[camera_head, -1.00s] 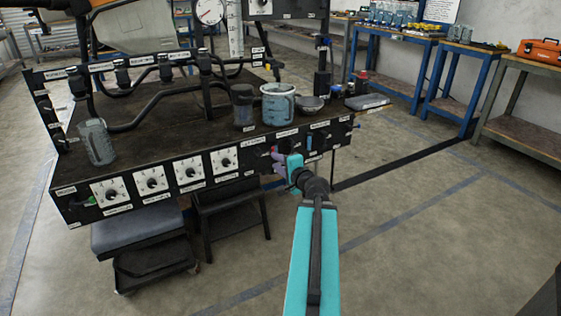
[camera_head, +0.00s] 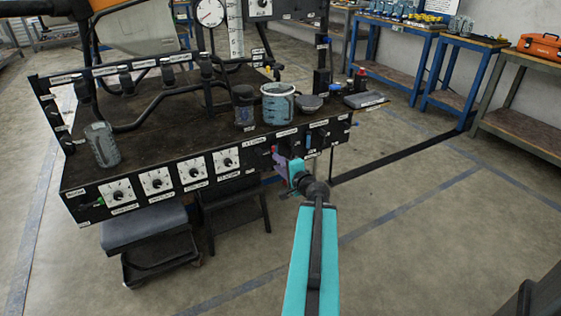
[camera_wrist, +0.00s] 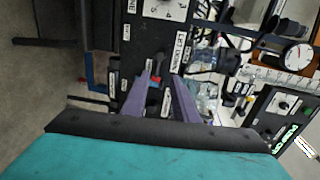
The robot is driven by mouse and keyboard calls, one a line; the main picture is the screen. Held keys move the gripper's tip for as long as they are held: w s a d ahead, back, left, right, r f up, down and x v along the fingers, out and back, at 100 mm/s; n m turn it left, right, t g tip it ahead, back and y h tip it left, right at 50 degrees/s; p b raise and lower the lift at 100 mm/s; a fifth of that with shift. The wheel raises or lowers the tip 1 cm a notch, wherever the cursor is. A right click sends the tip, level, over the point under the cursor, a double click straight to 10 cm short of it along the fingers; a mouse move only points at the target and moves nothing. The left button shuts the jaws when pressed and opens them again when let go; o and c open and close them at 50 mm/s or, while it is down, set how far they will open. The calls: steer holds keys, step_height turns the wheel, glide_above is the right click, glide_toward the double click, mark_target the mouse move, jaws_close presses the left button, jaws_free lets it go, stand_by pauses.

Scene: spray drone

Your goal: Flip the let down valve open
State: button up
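My gripper (camera_head: 280,156) is at the right part of the bench's front panel, close in front of it. In the wrist view its two purple fingers (camera_wrist: 163,92) are apart, with a gap between them. A small red handle (camera_wrist: 157,82) shows in line with that gap; I cannot tell whether the fingers touch it. A blue lever (camera_head: 308,142) sits on the panel just right of my gripper, and a blue part also shows in the wrist view (camera_wrist: 90,75).
The dark bench (camera_head: 180,140) carries a jug of blue liquid (camera_head: 278,105), a dark cup (camera_head: 243,107) and a clear beaker (camera_head: 102,145). Several white dials (camera_head: 157,181) line its front. A stool (camera_head: 145,225) stands below. The floor to the right is open.

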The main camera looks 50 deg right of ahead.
steer(key=shift+s+a+r+p, duration=0.15)
steer(key=shift+s+p, duration=0.35)
steer(key=shift+p, duration=1.2)
